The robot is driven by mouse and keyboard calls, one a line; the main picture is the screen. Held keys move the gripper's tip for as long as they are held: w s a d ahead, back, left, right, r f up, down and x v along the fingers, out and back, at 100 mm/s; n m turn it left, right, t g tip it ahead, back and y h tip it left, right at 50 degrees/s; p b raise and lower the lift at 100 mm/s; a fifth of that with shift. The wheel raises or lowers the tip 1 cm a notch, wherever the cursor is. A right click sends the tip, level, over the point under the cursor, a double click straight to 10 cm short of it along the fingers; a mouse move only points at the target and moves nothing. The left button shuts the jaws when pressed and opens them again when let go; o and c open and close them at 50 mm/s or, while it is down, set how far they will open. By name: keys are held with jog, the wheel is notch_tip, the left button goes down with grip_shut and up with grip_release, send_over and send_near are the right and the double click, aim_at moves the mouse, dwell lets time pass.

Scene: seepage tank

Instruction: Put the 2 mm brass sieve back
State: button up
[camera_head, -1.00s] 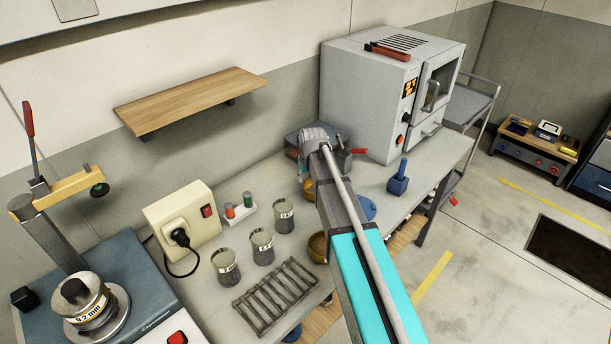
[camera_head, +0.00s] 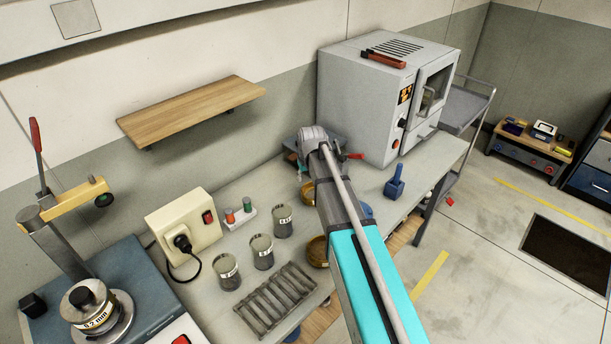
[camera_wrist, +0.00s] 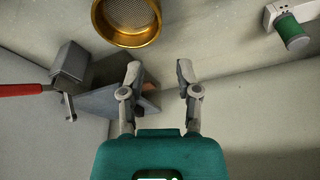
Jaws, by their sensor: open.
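A brass sieve (camera_wrist: 127,18) with a wire mesh shows at the top edge of the wrist view, partly cut off. In the head view a round brass vessel (camera_head: 317,251) sits on the bench (camera_head: 225,275), partly hidden behind my arm. I cannot read a 2 mm mark on either, nor tell whether they are the same piece. My gripper (camera_wrist: 159,70) is open and empty in the wrist view, its fingers apart from the sieve. In the head view my arm hides the fingers.
A small vice (camera_wrist: 70,62) with a red handle is near my fingers. Several labelled beakers (camera_head: 262,252), a metal rack (camera_head: 275,298) and a blue block-shaped tool (camera_head: 395,182) stand on the bench. A grey oven (camera_head: 365,100) is behind; the wooden shelf (camera_head: 190,108) is empty.

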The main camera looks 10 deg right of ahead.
jog(key=shift+s, duration=0.1)
jog(key=s+d+m+g, duration=0.1)
jog(key=s+d, duration=0.1)
jog(key=s, duration=1)
jog(key=s+d+m+g, duration=0.1)
jog(key=s+g, duration=0.1)
jog(key=s, duration=1.1)
jog(key=shift+d+f+h, duration=0.3)
jog(key=shift+d+f, duration=0.05)
